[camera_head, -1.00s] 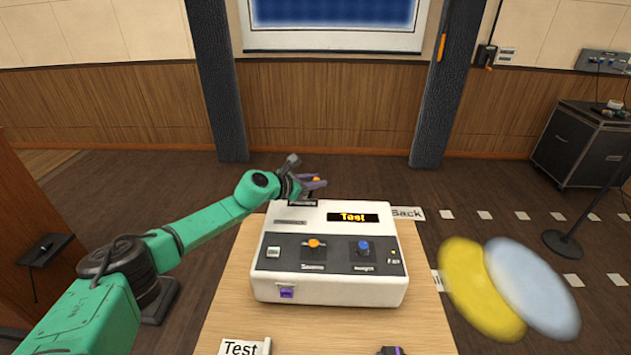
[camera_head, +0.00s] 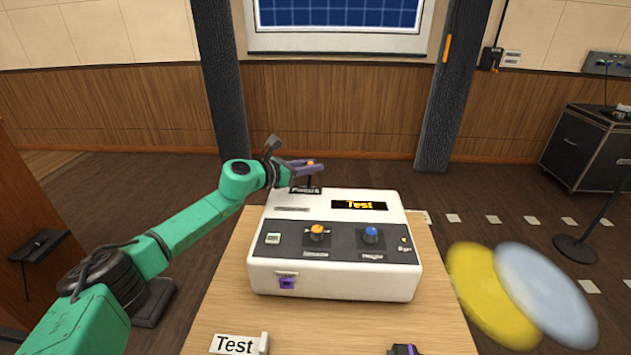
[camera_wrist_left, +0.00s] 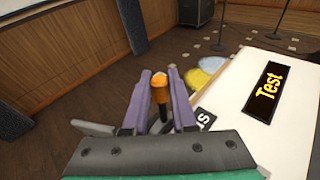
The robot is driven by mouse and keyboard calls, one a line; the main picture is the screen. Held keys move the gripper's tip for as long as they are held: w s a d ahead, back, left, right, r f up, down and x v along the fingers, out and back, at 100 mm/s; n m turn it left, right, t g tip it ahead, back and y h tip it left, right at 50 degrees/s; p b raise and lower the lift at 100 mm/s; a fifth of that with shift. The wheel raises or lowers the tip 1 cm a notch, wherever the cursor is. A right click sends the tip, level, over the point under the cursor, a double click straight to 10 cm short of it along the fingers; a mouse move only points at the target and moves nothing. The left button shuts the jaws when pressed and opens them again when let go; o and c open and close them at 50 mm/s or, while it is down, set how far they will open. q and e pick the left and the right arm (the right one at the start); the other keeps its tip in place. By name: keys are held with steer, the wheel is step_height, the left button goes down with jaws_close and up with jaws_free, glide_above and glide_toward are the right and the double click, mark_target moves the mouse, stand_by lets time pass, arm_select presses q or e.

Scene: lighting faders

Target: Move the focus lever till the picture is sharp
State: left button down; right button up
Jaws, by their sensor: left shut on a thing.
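The focus lever, a dark stalk with an orange tip (camera_head: 310,164), stands at the back left of the white control box (camera_head: 340,290). My left gripper (camera_head: 304,165) is shut on the lever. In the left wrist view the orange tip (camera_wrist_left: 160,80) sits between the purple fingers (camera_wrist_left: 160,98). A small dark label beside the lever is partly hidden. The picture on the screen (camera_head: 340,12) shows a blue grid with distinct light lines; its top is cut off.
The box has an orange knob (camera_head: 317,231), a blue knob (camera_head: 371,233) and a lit "Test" display (camera_head: 360,205). It stands on a wooden table (camera_head: 225,310) with a "Test" card (camera_head: 235,344) in front. Blurred yellow (camera_head: 490,295) and pale blue (camera_head: 545,290) discs lie at the right.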

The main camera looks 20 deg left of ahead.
arm_select(q)
steer(key=c, duration=0.7)
jaws_free()
steer(key=shift+s+a, duration=0.1)
steer(key=shift+a, duration=0.05)
steer(key=shift+s+a, duration=0.2)
steer(key=shift+s, duration=0.1)
steer(key=v, duration=0.2)
steer(key=b+v, duration=0.1)
steer(key=v, duration=0.2)
steer(key=b+v, duration=0.1)
steer(key=v, duration=0.1)
steer(key=shift+s+a+f, duration=0.2)
steer(key=shift+s, duration=0.1)
steer(key=b+v, duration=0.3)
steer(key=v, duration=0.2)
steer(key=shift+s+a+r, duration=0.1)
steer(key=shift+s+r, duration=0.1)
steer(key=shift+s, duration=0.05)
steer(key=shift+s+r, duration=0.1)
steer(key=shift+r, duration=0.15)
